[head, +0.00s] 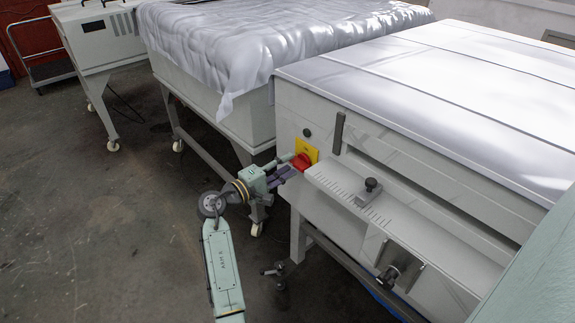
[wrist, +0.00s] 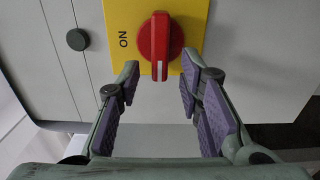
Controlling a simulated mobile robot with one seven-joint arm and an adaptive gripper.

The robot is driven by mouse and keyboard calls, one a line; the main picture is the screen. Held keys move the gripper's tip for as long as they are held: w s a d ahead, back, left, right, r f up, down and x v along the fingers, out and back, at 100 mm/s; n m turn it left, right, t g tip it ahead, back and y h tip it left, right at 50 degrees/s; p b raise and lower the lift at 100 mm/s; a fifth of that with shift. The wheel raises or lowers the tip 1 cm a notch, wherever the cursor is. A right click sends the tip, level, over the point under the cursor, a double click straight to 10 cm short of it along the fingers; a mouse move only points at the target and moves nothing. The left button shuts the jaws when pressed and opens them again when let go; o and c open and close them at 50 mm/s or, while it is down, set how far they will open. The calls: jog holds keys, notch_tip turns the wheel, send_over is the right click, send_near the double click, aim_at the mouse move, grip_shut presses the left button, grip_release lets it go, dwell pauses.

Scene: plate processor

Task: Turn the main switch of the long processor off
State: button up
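The main switch is a red knob (head: 300,162) on a yellow plate (head: 308,149) on the end face of the long processor (head: 440,100). In the wrist view the knob (wrist: 160,38) is at the top middle, and a white mark on it points down toward my gripper. Sideways lettering "ON" (wrist: 124,39) is on the yellow plate (wrist: 192,12) left of the knob. My gripper (wrist: 160,82) is open and empty. Its purple-padded fingertips are apart, one to each side and just below the knob in the wrist view. In the head view my gripper (head: 289,169) is close in front of the switch.
A dark round button (wrist: 77,40) is left of the plate. The processor's front has a ledge with a black knob (head: 371,184) and a dark upright handle (head: 338,132). A sheet-covered unit (head: 255,50) stands behind on wheels. Open floor (head: 100,230) is at left.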

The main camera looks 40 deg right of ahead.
jog(key=a, duration=1.1)
jog(key=shift+s, duration=0.45)
